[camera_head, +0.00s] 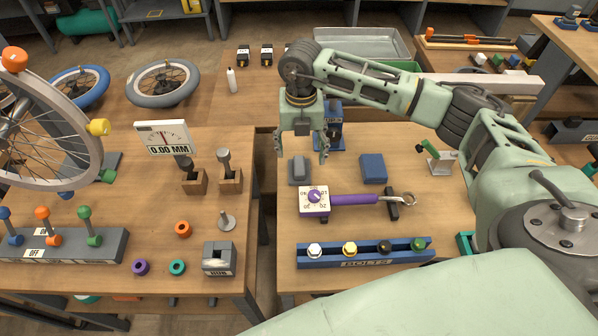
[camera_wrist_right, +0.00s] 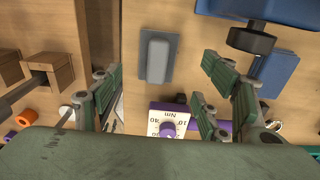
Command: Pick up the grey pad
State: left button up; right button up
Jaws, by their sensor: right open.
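The grey pad (camera_head: 299,170) is a small block with a raised top, lying on the right-hand wooden table near its left edge. In the right wrist view the grey pad (camera_wrist_right: 157,57) lies upper middle, in line with the space between the fingers and beyond their tips. My right gripper (camera_head: 301,153) points down, open and empty, over the table by the pad; its green fingers also show in the right wrist view (camera_wrist_right: 158,95). I see no contact with the pad. My left gripper is not in view.
A torque tool with a white dial and purple handle (camera_head: 352,199) lies just in front of the pad. A blue block (camera_head: 373,168) is to its right, and a blue stand (camera_head: 335,134) is behind. A blue bolt rack (camera_head: 365,254) is nearer. A gap separates the two tables.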

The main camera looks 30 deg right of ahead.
aim_at(299, 165)
jog(key=shift+f, duration=0.45)
jog(key=f, duration=0.1)
jog(key=f+p, duration=0.1)
jog(key=f, duration=0.1)
jog(key=f+p, duration=0.1)
jog(key=f, duration=0.1)
jog(key=shift+s+a+f, duration=0.1)
jog(key=shift+a+f, duration=0.1)
jog(key=shift+a, duration=0.05)
jog(key=shift+f, duration=0.2)
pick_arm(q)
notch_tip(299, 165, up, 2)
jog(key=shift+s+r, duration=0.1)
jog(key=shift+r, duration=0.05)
pick_arm(e)
jog(key=shift+c, duration=0.6)
jog(key=c, duration=1.1)
